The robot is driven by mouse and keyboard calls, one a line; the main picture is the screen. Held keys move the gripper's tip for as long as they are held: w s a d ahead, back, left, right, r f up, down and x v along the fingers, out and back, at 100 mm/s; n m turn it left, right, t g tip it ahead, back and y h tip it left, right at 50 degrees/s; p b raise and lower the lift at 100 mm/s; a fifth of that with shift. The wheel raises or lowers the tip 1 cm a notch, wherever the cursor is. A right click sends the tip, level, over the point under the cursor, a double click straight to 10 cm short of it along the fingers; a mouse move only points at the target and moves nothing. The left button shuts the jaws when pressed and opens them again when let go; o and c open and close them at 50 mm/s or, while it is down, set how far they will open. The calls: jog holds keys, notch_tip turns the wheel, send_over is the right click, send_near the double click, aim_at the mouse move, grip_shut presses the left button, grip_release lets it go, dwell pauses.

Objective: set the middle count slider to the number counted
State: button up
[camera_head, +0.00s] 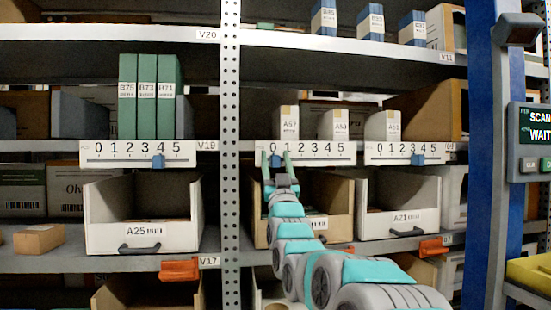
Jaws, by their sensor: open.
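The middle count strip (320,159) is a white rail numbered 0 to 5 on a shelf edge. Its blue slider tab (276,161) stands under the 0. My gripper (276,158) is open in front of the strip's left end, with one finger on each side of the tab. I cannot tell whether the fingers touch it. Above this strip stand two small white boxes, A57 (287,122) at the left and A53 (333,125) at the right.
The left strip (100,157) has its blue tab (159,161) at 4, below green binders (147,98). The right strip (385,158) has its tab (417,159) near 3, below white box A51 (382,127). A perforated post (230,200) stands left of my arm; bins are below.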

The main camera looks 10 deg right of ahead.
jog(key=shift+w+r, duration=0.2)
grip_shut()
dwell(0.4)
dwell(1.0)
